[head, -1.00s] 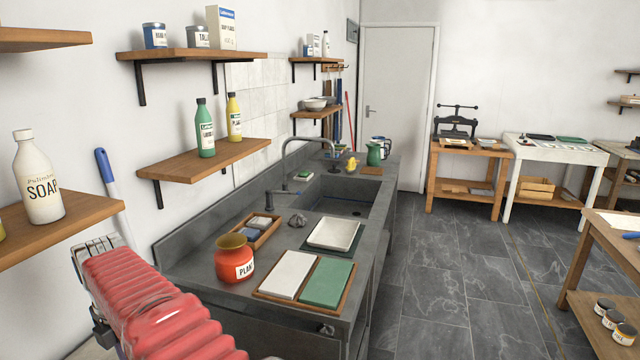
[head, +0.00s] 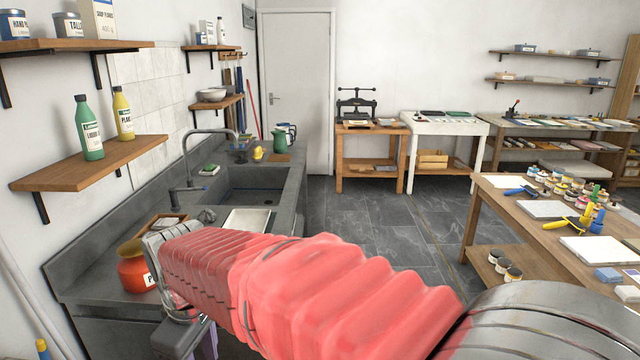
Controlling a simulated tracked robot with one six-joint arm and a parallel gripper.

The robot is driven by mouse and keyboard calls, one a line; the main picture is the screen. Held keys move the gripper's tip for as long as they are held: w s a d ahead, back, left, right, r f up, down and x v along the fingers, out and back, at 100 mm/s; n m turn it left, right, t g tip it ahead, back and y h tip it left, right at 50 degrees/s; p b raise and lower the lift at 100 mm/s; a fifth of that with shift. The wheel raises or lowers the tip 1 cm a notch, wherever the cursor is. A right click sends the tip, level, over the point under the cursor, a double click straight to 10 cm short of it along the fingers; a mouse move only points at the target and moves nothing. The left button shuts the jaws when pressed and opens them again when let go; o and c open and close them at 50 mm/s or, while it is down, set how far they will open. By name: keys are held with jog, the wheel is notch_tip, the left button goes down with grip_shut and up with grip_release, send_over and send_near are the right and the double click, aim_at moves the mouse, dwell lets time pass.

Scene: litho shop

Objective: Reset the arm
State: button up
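My arm, in a red ribbed sleeve, reaches across the lower middle of the head view. Its far end is at the lower left, in front of the grey sink counter (head: 105,266). I cannot make out the fingertips of my gripper, so its state does not show. The orange-red pot (head: 134,272) stands on the counter just left of the arm's end and is partly hidden by it. The white tray (head: 247,219) behind the arm is also partly covered.
A worktable (head: 487,214) with inks and rollers stands at the right. A press (head: 356,104) and a white table (head: 447,126) stand at the back. Wall shelves (head: 92,165) hang at the left. The slate floor (head: 391,210) between counter and worktable is clear.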

jog(key=s+d+r+m+t, duration=0.1)
jog(key=d+m, duration=0.4)
jog(key=d, duration=0.8)
jog(key=s+d+r+m+t, duration=0.1)
jog(key=s+d+m, duration=0.3)
jog(key=d, duration=0.9)
jog(key=s+d+r+m+t+h, duration=0.1)
jog(key=d+m, duration=0.5)
jog(key=d, duration=0.7)
jog(key=shift+s+d+r+m+t, duration=0.25)
jog(key=shift+s+t, duration=0.55)
jog(key=shift+s, duration=0.4)
jog(key=shift+a, duration=0.1)
jog(key=shift+c, duration=0.2)
